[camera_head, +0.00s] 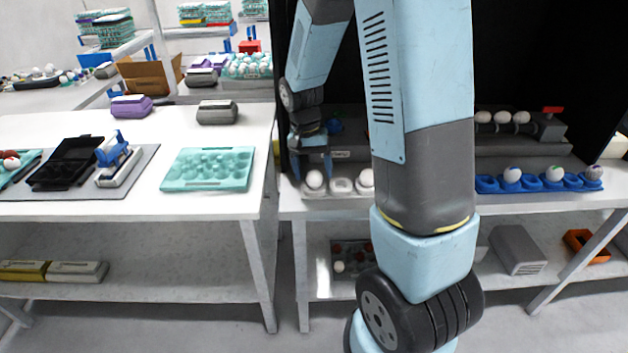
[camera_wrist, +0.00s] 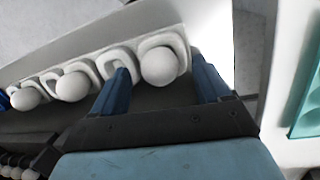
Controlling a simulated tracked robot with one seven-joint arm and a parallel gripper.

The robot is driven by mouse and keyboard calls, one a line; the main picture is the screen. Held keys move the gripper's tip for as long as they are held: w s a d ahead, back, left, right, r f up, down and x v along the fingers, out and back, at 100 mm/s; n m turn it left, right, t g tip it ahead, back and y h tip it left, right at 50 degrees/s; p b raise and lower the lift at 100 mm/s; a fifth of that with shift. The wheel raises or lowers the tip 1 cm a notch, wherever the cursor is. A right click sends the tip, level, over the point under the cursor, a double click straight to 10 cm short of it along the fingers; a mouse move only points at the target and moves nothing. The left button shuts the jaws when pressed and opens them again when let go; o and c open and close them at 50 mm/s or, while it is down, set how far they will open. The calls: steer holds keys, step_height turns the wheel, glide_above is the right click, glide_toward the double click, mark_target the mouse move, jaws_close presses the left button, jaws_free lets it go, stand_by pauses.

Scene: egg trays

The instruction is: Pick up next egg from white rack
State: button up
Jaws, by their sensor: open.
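The white rack (camera_head: 342,187) stands at the front left edge of the right-hand table. It holds white eggs, and one slot shows empty in the wrist view (camera_wrist: 113,62). In that view the end egg (camera_wrist: 159,66) sits in its cup between the two blue fingers of my gripper (camera_wrist: 160,62). The fingers stand apart, one on each side of the egg, with the left finger over the empty slot. Another white egg (camera_wrist: 72,86) sits further left. In the head view my gripper (camera_head: 313,166) points down over the end egg (camera_head: 314,180). Whether the fingers touch the egg is unclear.
A teal egg tray (camera_head: 208,186) lies on the left table, across a gap; its edge shows in the wrist view (camera_wrist: 302,125). A blue rack (camera_head: 530,184) with several eggs stands right. My arm hides part of the right-hand table.

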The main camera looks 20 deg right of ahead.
steer(key=shift+s+f, duration=0.15)
steer(key=shift+f, duration=0.65)
steer(key=c, duration=0.7)
steer(key=shift+r, duration=0.1)
